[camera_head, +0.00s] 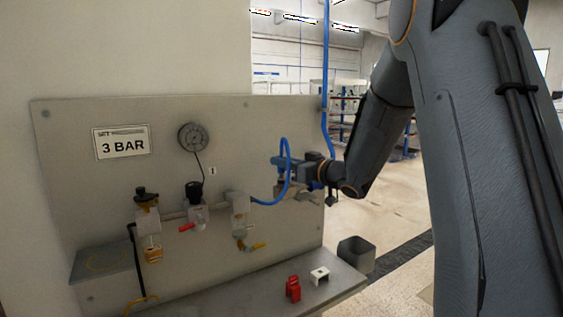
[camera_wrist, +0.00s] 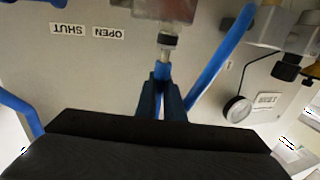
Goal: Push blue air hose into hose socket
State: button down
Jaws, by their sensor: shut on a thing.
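My gripper (camera_wrist: 163,92) is shut on the blue air hose (camera_wrist: 162,70) near its end. In the wrist view the hose end points up the picture at a socket with a dark collar (camera_wrist: 167,40) under a pale block. A narrow metallic piece shows between the blue hose end and the collar; I cannot tell whether it enters the collar. In the head view my gripper (camera_head: 300,172) is at the right part of the panel, and the blue hose (camera_head: 268,201) curves from a regulator block up to it. The socket is hidden there.
The grey panel (camera_head: 110,215) carries a gauge (camera_head: 193,137), valves and a "3 BAR" sign (camera_head: 121,142). A red part (camera_head: 293,289) and a white part (camera_head: 319,275) lie on the shelf below. A grey bin (camera_head: 356,253) is at the right.

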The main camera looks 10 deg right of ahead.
jog(key=shift+f+b, duration=0.4)
jog(key=shift+f, duration=0.45)
jog(key=c, duration=1.8)
grip_release()
jog(key=b+v, duration=0.2)
jog(key=v, duration=0.5)
jog(key=shift+s+d+b, duration=0.2)
jog(key=shift+s+b, duration=0.15)
jog(key=shift+b, duration=0.05)
